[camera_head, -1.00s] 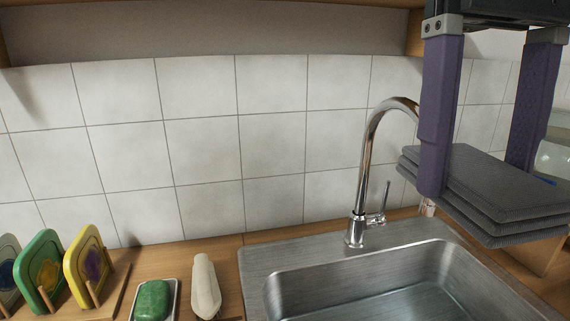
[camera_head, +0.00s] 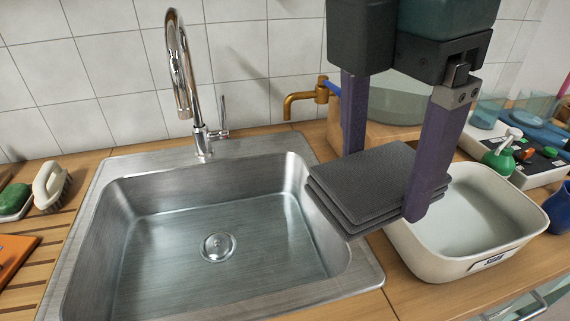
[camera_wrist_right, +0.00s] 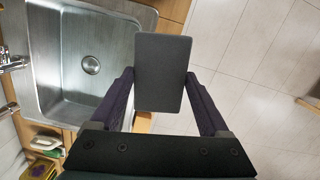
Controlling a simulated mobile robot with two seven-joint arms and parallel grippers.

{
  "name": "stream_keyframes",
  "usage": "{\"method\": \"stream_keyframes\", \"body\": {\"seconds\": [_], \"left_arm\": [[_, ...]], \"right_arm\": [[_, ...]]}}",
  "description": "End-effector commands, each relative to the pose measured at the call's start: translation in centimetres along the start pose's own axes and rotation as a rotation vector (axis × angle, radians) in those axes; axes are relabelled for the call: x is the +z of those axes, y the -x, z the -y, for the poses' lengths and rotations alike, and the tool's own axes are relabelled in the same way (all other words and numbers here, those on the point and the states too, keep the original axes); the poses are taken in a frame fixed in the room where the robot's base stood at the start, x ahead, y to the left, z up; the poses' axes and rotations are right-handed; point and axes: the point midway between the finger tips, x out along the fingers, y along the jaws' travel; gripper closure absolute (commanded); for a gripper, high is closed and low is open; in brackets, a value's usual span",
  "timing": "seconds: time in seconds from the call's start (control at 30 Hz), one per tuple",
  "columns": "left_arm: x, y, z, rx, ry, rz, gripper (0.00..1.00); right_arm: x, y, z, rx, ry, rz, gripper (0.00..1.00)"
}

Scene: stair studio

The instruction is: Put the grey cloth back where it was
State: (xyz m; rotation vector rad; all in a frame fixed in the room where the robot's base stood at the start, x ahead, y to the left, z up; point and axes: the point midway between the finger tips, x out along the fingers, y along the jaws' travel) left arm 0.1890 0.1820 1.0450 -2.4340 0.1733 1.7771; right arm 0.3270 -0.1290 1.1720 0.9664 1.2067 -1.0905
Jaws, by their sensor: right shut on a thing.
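The grey cloth (camera_head: 365,180) is folded into a flat stack of several layers. My right gripper (camera_head: 383,186) is shut on it, one finger at each side, and holds it roughly level. In the right wrist view the cloth (camera_wrist_right: 162,72) shows as a dark rectangle between the fingers (camera_wrist_right: 160,95). My left gripper is not in view.
The steel sink (camera_head: 120,195) with its tall tap (camera_head: 180,80) is empty. The white basin (camera_head: 430,262) stands right of it. Behind are a brass tap (camera_head: 305,97) and a green spray bottle (camera_head: 498,158). A brush (camera_head: 50,188) and green soap (camera_head: 12,198) lie left.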

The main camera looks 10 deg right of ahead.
Motion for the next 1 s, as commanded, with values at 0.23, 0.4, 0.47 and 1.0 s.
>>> {"method": "stream_keyframes", "body": {"seconds": [0.23,0.4,0.47,1.0], "left_arm": [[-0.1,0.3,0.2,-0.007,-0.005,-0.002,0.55],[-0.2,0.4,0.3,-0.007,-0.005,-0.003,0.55],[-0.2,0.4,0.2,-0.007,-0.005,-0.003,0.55],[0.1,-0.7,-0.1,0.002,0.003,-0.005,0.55]], "right_arm": [[-2.8,-2.4,0.5,0.095,0.780,-0.007,0.73],[-4.0,-3.3,0.6,0.142,1.154,-0.005,0.73],[-4.3,-3.4,0.7,0.153,1.240,-0.004,0.73],[-6.0,-14.2,0.9,0.162,1.376,-0.005,0.73]]}}
